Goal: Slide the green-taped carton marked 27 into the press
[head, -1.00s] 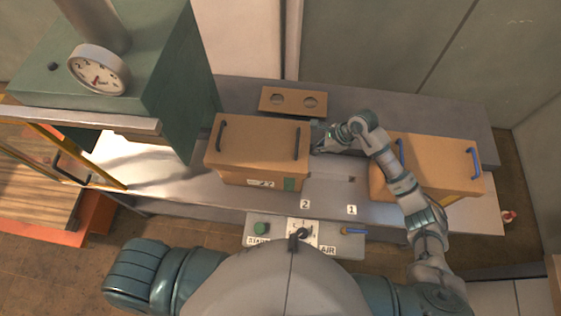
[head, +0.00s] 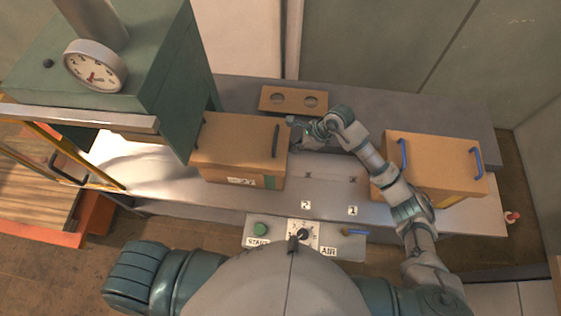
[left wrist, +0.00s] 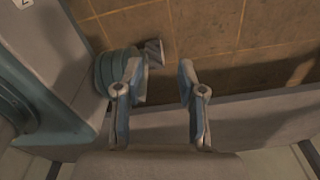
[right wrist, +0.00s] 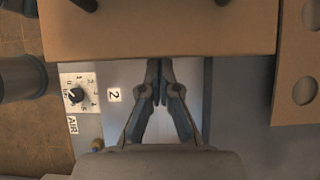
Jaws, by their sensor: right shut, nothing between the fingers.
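The green-taped carton (head: 235,140) is a brown box with dark handles on the bench. A green tape strip and a white label, too small to read, show on its front. Its left end is at the green press (head: 165,75), whose side hides part of it. My right gripper (head: 294,131) is shut and empty at the carton's right end. In the right wrist view its fingertips (right wrist: 159,68) meet the carton's edge (right wrist: 160,35); I cannot tell if they touch. My left gripper (left wrist: 160,75) is open and empty above the floor.
A second carton (head: 433,163) with blue handles stands at the bench's right. A brown plate with two holes (head: 293,100) lies behind. A control panel (head: 303,233) with a green button and dial is at the front.

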